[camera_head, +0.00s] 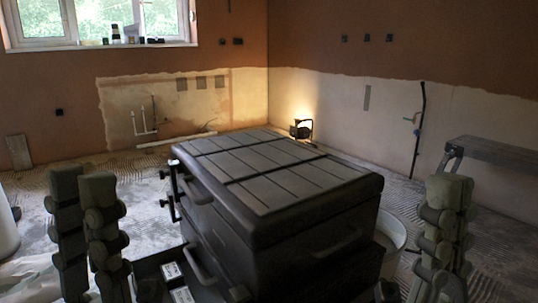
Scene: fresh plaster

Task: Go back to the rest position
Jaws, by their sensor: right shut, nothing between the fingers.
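My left gripper (82,186) stands upright at the left. Its two fingers are apart with a narrow gap, and nothing shows between them. My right gripper (448,190) stands upright at the right, its fingers together and nothing held. Both are near the bottom of the view, on either side of a large dark tool chest (215,222), and neither visibly touches it. The lower parts of both arms are cut off by the picture edge.
The chest has a panelled top and side handles. A drawer-like tray (148,268) at its lower left holds small white-labelled boxes (182,294). A pale bucket (394,234) stands behind its right side. A grey bench (495,152) is at the right. A lit work lamp (301,129) stands behind.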

